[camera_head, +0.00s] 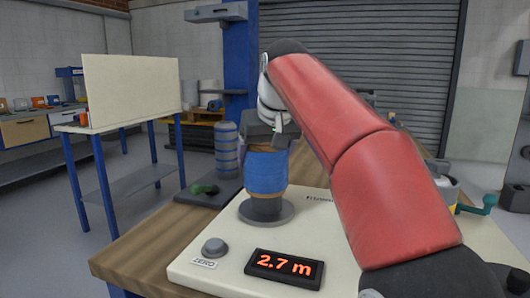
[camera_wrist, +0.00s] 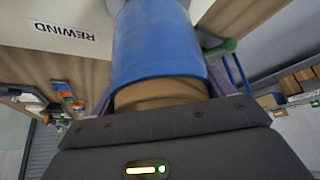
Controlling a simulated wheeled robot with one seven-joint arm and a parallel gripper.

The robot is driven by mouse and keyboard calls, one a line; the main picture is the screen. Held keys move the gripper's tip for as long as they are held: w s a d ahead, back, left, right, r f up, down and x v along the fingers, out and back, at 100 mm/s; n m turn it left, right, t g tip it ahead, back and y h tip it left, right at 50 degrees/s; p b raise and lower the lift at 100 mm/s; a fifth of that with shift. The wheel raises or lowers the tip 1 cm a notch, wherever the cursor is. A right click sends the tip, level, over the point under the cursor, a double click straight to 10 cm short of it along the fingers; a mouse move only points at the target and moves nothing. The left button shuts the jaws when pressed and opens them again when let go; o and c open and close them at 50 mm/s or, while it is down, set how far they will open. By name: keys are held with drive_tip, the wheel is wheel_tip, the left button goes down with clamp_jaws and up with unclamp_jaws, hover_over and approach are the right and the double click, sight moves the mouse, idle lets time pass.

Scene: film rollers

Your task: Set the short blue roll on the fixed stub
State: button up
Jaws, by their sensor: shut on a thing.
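The short blue roll (camera_head: 267,173), blue film on a brown core, is upright above the round grey base (camera_head: 278,213) of the stub on the pale board. It also shows large in the wrist view (camera_wrist: 158,45), with its brown core end (camera_wrist: 160,94) nearest my gripper. My gripper (camera_head: 268,142) comes from above and is shut on the roll, its fingers on either side (camera_wrist: 160,88). The lower core end is at or just over the grey base; I cannot tell if it rests there. The stub's post is hidden by the roll.
The board holds a grey button (camera_head: 214,247) and a display (camera_head: 285,268) reading 2.7 m. A green crank (camera_head: 484,204) is at right.

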drive_tip(key=shift+w+f+b, duration=0.1)
drive_tip(key=shift+f+b, duration=1.1)
drive_tip(key=shift+f, duration=0.7)
drive_tip(key=o, duration=1.1)
drive_tip(key=p+v, duration=0.2)
drive_tip(key=v, duration=0.4)
drive_tip(key=shift+r, duration=0.3)
drive_tip(key=shift+s+r, duration=0.4)
drive_tip(key=shift+r, duration=0.05)
